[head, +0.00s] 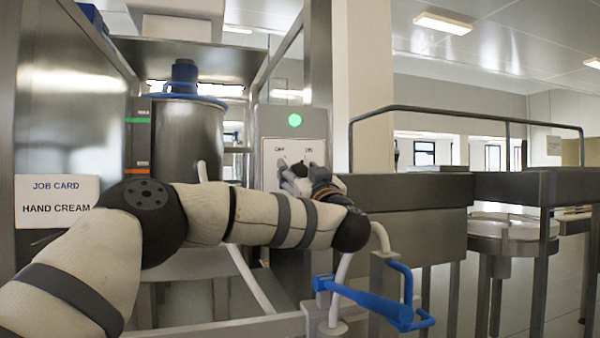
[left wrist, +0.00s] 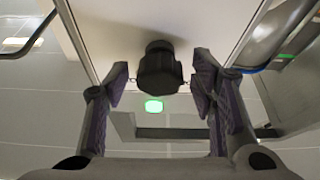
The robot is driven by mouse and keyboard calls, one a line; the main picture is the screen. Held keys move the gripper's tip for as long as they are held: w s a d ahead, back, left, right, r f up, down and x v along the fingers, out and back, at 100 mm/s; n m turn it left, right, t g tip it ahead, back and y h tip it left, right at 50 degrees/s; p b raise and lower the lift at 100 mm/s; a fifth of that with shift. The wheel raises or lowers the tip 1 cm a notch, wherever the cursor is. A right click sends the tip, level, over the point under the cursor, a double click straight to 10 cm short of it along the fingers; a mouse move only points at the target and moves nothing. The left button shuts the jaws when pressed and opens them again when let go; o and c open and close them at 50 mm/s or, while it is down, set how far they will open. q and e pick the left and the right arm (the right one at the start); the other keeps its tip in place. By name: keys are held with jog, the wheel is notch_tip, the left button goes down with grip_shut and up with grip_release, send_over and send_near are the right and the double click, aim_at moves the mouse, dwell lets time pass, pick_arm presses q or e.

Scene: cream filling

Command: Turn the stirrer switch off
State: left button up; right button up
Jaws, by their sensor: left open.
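The stirrer switch is a black knob (left wrist: 160,72) on a pale plate, seen in the left wrist view. In the head view its plate (head: 272,158) is on a grey control box, with small labels above, seemingly OFF at left and ON at right. A green lamp (head: 294,120) glows above the plate; a green light also shows in the left wrist view (left wrist: 153,105). My left gripper (head: 300,178) is open at the plate, its fingers (left wrist: 160,88) on either side of the knob with small gaps visible. It hides the knob in the head view.
A steel tank (head: 188,135) with a blue motor (head: 184,75) stands behind my left arm. A job card reading HAND CREAM (head: 57,201) is at left. A blue-handled valve (head: 370,300) sits below my forearm. A steel rail unit (head: 410,190) is at right.

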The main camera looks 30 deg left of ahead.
pick_arm(q)
jog(key=c, duration=1.1)
jog(key=shift+c, duration=0.2)
jog(key=shift+n, duration=0.4)
jog(key=n+g+y, duration=0.1)
jog(key=n+g, duration=0.1)
jog(key=n, duration=0.2)
jog(key=n+g, duration=0.1)
jog(key=n, duration=0.1)
jog(key=n+g, duration=0.1)
jog(key=n, duration=0.2)
jog(key=shift+f+y+b, duration=0.15)
jog(key=shift+y+b, duration=0.15)
jog(key=shift+b, duration=0.05)
jog(key=n+g, duration=0.1)
jog(key=n, duration=0.1)
jog(key=n+g+b, duration=0.1)
jog(key=n, duration=0.2)
jog(key=shift+g, duration=0.3)
jog(key=shift+n+g+h+b, duration=0.3)
jog(key=shift+n+g+h, duration=0.2)
jog(key=shift+n, duration=1.1)
pick_arm(e)
jog(key=shift+g, duration=0.7)
jog(key=shift+s+f, duration=1.45)
jog(key=shift+s, duration=0.1)
